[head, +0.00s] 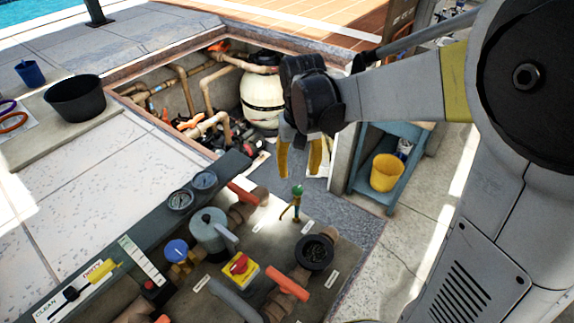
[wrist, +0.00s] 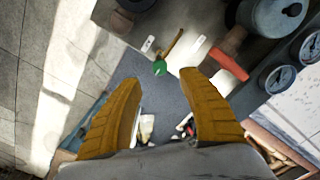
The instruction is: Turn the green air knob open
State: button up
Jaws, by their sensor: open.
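The green air knob (head: 297,190) sits on top of a thin brass fitting at the far edge of the grey panel in the head view. In the wrist view the green knob (wrist: 159,68) shows ahead of the fingertips, roughly midway between them, with its brass stem running up and to the right. My gripper (head: 299,175) has two yellow fingers pointing down. It hangs just above and beyond the knob in the picture, apart from it. In the wrist view my gripper (wrist: 168,84) is open with nothing between its fingers.
The panel also carries a grey-green valve (head: 210,232), a blue knob (head: 176,250), a red-and-yellow switch (head: 240,265), a black round cap (head: 314,252) and orange handles (head: 288,283). A blue shelf with a yellow bucket (head: 386,173) stands at right. The pit holds pipes and a cream tank (head: 262,100).

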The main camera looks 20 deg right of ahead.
aim_at(298, 188)
notch_tip(298, 188, down, 8)
jog(key=shift+r+b, duration=0.25)
jog(key=shift+b, duration=0.6)
grip_shut()
